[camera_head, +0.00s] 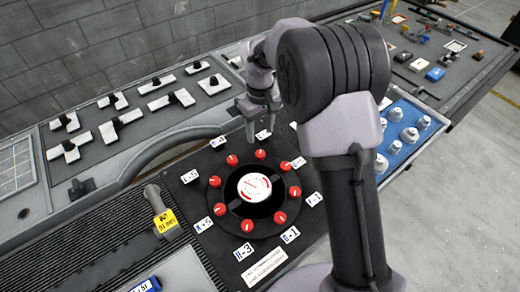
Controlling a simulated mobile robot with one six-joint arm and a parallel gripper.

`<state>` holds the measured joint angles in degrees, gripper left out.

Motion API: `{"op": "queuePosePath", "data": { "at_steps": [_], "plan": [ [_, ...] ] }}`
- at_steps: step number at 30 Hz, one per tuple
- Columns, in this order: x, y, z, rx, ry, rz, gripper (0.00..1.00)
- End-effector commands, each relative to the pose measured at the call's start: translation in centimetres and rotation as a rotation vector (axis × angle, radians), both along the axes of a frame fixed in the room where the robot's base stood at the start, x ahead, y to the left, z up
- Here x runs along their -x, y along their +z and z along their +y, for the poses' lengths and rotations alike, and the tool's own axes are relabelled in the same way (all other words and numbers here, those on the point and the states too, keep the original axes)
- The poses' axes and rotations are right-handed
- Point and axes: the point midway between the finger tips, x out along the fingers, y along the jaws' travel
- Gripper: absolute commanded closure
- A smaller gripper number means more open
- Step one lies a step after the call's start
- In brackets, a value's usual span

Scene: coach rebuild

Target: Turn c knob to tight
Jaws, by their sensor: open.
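A round black dial plate (213,195) on a dark panel carries a ring of several red knobs with white pointer marks. A white gauge with red marks (254,186) sits at its centre. White tags stand around the ring, including one at the upper left (217,141); I cannot tell surely which tag reads C. Red knobs show at the top (260,155), upper left (232,160) and upper right (284,166). My gripper (257,128) is open, pointing down above the far edge of the ring, apart from the knobs. My arm hides part of the panel's right side.
Behind the ring is a panel of white plates with black levers (170,100). A grey handle with a yellow tag (166,222) stands at the left. A blue tray of white knobs (392,150) lies right of my arm. A white text card (264,268) lies in front.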

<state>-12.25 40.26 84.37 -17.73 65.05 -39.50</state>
Motion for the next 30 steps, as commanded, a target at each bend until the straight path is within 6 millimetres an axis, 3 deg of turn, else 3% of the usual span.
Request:
{"op": "queuePosePath", "data": {
  "at_steps": [1, 3, 9, 15, 22, 23, 30],
  "plan": [
    [0.0, -2.1, 0.0, 0.000, -0.001, 0.001, 0.47],
    [0.0, -4.2, 0.0, 0.000, -0.001, 0.002, 0.47],
    [0.0, -8.9, 0.0, -0.001, -0.002, 0.001, 0.47],
    [0.0, -10.7, 0.0, -0.001, -0.002, -0.002, 0.47],
    [0.0, -10.7, 0.0, -0.001, -0.002, -0.002, 0.47],
    [0.0, -10.7, 0.0, -0.001, -0.002, -0.002, 0.49],
    [0.0, -10.7, 0.0, -0.001, -0.002, -0.002, 0.96]
  ]
}}
